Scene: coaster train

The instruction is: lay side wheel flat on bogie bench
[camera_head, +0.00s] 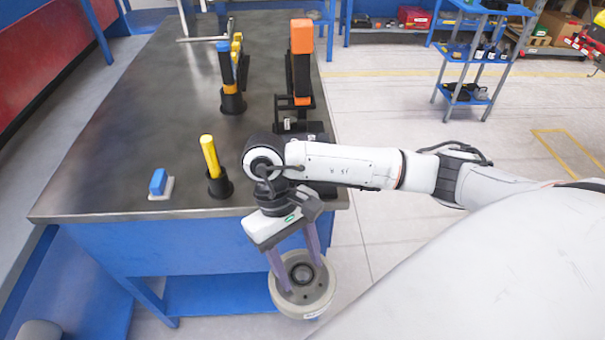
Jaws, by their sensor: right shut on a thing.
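The side wheel (302,307) is a round, pale grey wheel with a darker hub. My right gripper (296,279) is shut on it, with its two purple-grey fingers reaching down onto the wheel. The wheel hangs beyond the bench's near edge, at the lower middle, with its round face toward the camera. The bogie bench (120,170) has a dark grey top and a blue front and legs. My left gripper does not show.
On the bench stand a yellow-handled tool in a black holder (219,184), a blue block on a white base (160,185), several blue and yellow tools (233,80) and an orange-and-black upright device (302,60). The bench top's left middle is clear. A blue shelf cart (474,60) stands right.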

